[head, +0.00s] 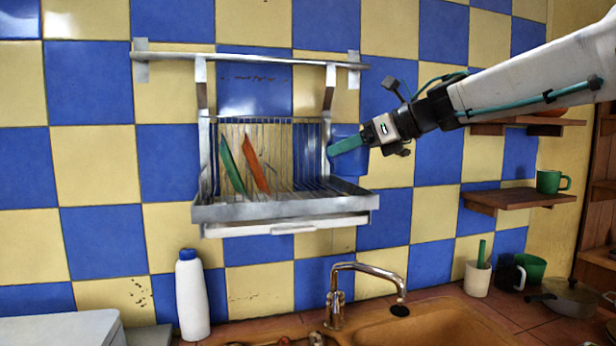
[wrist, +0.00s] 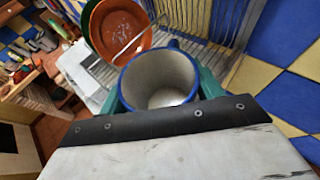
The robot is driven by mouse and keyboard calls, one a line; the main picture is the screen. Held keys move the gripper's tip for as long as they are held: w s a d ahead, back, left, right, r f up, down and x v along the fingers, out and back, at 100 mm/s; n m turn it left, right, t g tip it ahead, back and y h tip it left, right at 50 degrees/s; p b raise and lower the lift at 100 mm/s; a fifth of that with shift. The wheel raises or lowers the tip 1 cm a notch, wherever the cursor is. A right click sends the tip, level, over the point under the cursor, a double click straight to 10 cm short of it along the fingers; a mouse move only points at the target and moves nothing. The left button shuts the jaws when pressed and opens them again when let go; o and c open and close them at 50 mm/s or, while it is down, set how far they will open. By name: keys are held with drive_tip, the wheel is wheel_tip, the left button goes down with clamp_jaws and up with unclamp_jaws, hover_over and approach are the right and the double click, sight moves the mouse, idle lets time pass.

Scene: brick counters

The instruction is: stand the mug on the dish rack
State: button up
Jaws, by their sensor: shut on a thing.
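The blue mug (head: 349,167) is at the right end of the dish rack in the head view, partly hidden behind a teal finger. In the wrist view the mug (wrist: 158,80) shows its blue rim and pale, empty inside, opening toward the camera. My gripper (head: 346,146) reaches in from the right, its teal fingers shut on the mug's sides. The metal dish rack (head: 284,210) hangs on the wall and holds a green plate (head: 231,164) and an orange plate (head: 254,163), both leaning. I cannot tell whether the mug touches the rack.
A rail (head: 250,58) runs above the rack. Below are a white bottle (head: 192,298), a tap (head: 338,290) and a sink (head: 435,325). A small shelf (head: 515,199) at right holds a green mug (head: 552,181). The rack's right part looks free of plates.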

drive_tip(key=w+a, duration=0.3)
drive_tip(key=w+a+f, duration=0.1)
drive_tip(key=w+a, duration=0.4)
drive_tip(key=a, duration=0.1)
drive_tip(key=shift+w+a+f, duration=0.2)
drive_tip(key=shift+w+a, duration=0.1)
drive_tip(key=shift+w, duration=0.1)
drive_tip(key=shift+f, duration=1.65)
drive_tip(key=shift+f, duration=0.1)
drive_tip(key=shift+f, duration=0.1)
drive_tip(key=o, duration=1.1)
